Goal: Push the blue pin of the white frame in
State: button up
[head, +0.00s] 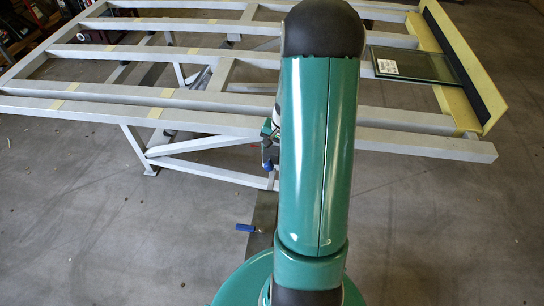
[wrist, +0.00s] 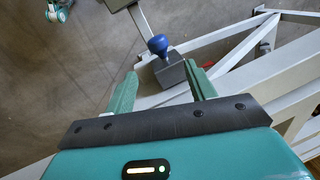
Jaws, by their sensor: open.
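The white frame (head: 200,122) is a large tilting rack of pale beams across the head view; its beams also show at the right of the wrist view (wrist: 228,40). The blue pin (wrist: 158,44) has a round knob and stands out of a dark grey block (wrist: 171,73) by the frame. My gripper (wrist: 160,70) is open, its two green fingers apart on either side of the block in the picture. The knob appears just beyond the fingertips; I cannot tell whether anything touches. In the head view my arm hides most of this area.
A glass sheet (head: 415,65) with a white label lies on the frame at right, by a yellow ledge (head: 462,62). A small blue piece (head: 246,228) shows low beside a grey strip (head: 263,214). Grey floor (head: 70,200) is clear at left.

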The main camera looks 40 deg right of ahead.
jog(key=r, duration=0.4)
jog(key=shift+s+d+r, duration=0.2)
jog(key=shift+s+r, duration=0.1)
jog(key=shift+s, duration=0.1)
jog(key=w+a+r+n+t+h, duration=0.15)
jog(key=a+r+n, duration=0.45)
jog(key=a+r, duration=0.9)
jog(key=s+a+r+n+t, duration=0.1)
jog(key=s+a+r+n, duration=0.2)
jog(key=s+a+r, duration=0.2)
jog(key=s+a+r+n+t, duration=0.1)
jog(key=s+a+r+n, duration=0.2)
jog(key=a, duration=0.8)
jog(key=s+r, duration=0.2)
jog(key=s, duration=0.1)
jog(key=shift+s+r+n, duration=0.25)
jog(key=shift+r+n, duration=0.05)
jog(key=shift+n, duration=0.1)
jog(key=shift+d+y, duration=0.25)
